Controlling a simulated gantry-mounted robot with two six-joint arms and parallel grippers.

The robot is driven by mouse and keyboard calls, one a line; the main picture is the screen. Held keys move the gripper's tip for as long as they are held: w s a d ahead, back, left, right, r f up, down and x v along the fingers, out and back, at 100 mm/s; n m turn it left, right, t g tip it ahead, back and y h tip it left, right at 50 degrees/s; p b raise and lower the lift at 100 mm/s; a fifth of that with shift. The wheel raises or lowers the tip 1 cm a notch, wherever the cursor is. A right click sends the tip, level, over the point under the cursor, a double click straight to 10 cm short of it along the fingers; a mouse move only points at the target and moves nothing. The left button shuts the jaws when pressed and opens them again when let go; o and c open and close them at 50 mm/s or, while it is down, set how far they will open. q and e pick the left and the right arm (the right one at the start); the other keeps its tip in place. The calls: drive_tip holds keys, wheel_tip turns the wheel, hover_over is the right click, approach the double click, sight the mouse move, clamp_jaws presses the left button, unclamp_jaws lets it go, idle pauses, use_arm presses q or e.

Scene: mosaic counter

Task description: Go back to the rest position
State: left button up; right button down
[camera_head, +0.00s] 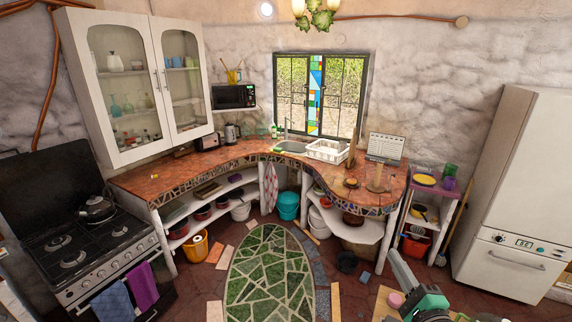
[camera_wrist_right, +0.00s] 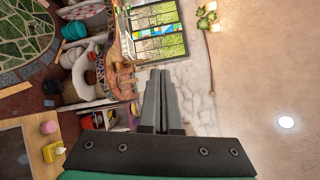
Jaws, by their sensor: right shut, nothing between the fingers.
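My right gripper (camera_head: 393,253) shows at the lower right of the head view, its grey fingers pointing up and to the left from a green and dark body. In the right wrist view its two fingers (camera_wrist_right: 157,75) lie together, shut, with nothing between them. It is held in the air, clear of the things around it. My left gripper is in neither view.
A wooden surface (camera_head: 381,309) with a pink item (camera_head: 396,299) lies just left of my right gripper. The wrist view also shows a yellow item (camera_wrist_right: 53,151) there. The mosaic counter (camera_head: 240,155) stands beyond, a fridge (camera_head: 515,200) to the right.

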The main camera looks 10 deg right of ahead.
drive_tip(key=s+a+r+n+t+y, duration=0.1)
drive_tip(key=s+a+r+n+t, duration=0.15)
drive_tip(key=r, duration=0.65)
drive_tip(key=s+a+r+n+t+y+p, duration=0.15)
drive_tip(key=s+a+r+n, duration=0.25)
drive_tip(key=r, duration=0.6)
drive_tip(key=s+a+r+n+t+y, duration=0.1)
drive_tip(key=s+a+r+n+t, duration=0.2)
drive_tip(key=r, duration=0.6)
drive_tip(key=s+r+n+t, duration=0.2)
drive_tip(key=s+r+n, duration=0.6)
drive_tip(key=n, duration=0.5)
drive_tip(key=shift+s+a+r+h, duration=0.2)
drive_tip(key=shift+s+h, duration=0.25)
drive_tip(key=shift+s, duration=0.8)
drive_tip(key=shift+f, duration=0.15)
wheel_tip(320, 180, down, 36)
drive_tip(key=b, duration=3.6)
